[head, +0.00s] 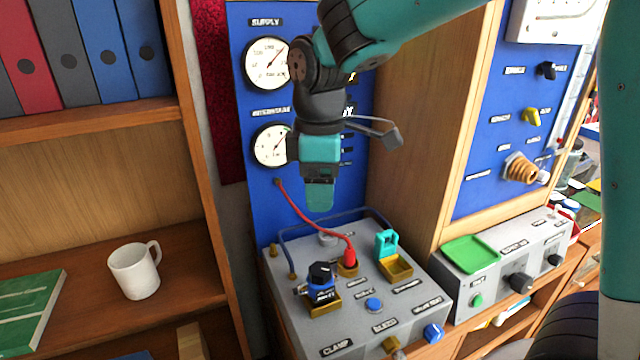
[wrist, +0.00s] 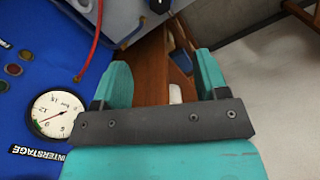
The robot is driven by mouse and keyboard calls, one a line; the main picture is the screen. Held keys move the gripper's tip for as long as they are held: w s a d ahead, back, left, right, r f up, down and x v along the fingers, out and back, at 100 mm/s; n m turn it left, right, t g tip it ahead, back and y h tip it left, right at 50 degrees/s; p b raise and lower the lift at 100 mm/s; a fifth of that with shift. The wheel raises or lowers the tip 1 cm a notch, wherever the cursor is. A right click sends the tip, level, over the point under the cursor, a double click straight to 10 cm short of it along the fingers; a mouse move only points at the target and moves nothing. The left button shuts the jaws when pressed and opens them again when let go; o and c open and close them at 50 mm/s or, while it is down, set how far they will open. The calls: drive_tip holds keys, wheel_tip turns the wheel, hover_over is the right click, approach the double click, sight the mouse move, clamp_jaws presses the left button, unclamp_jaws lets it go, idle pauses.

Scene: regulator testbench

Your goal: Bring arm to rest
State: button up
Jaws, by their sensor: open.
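My gripper (head: 320,192) hangs from my teal and black arm in front of the blue gauge panel (head: 245,212), above the grey bench box (head: 300,337). It points down in the head view. In the wrist view its two teal fingers (wrist: 161,82) stand apart with nothing between them. The supply gauge (head: 267,63) is beside my arm. The interstage gauge (head: 270,146) is just left of the gripper and also shows in the wrist view (wrist: 56,114). My arm hides part of the panel and its labels.
The box below carries a black-topped blue regulator (head: 322,287), a red plug (head: 349,258) with a red hose, a teal open-lidded holder (head: 387,243) and a blue knob (head: 433,332). A wooden shelf with a white mug (head: 135,271) stands left. A wooden cabinet side (head: 424,130) stands right.

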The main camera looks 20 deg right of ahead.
drive_tip(key=s+a+f+m+y+b, duration=0.1)
drive_tip(key=s+a+m+y, duration=0.1)
drive_tip(key=s, duration=0.7)
drive_tip(key=s+a+f+m+y+b, duration=0.1)
drive_tip(key=s+m, duration=0.3)
drive_tip(key=s, duration=0.5)
drive_tip(key=shift+s+a+f+y, duration=0.2)
drive_tip(key=shift+s+a+y, duration=0.2)
drive_tip(key=shift+a+y, duration=0.3)
drive_tip(key=shift+a, duration=0.1)
clamp_jaws()
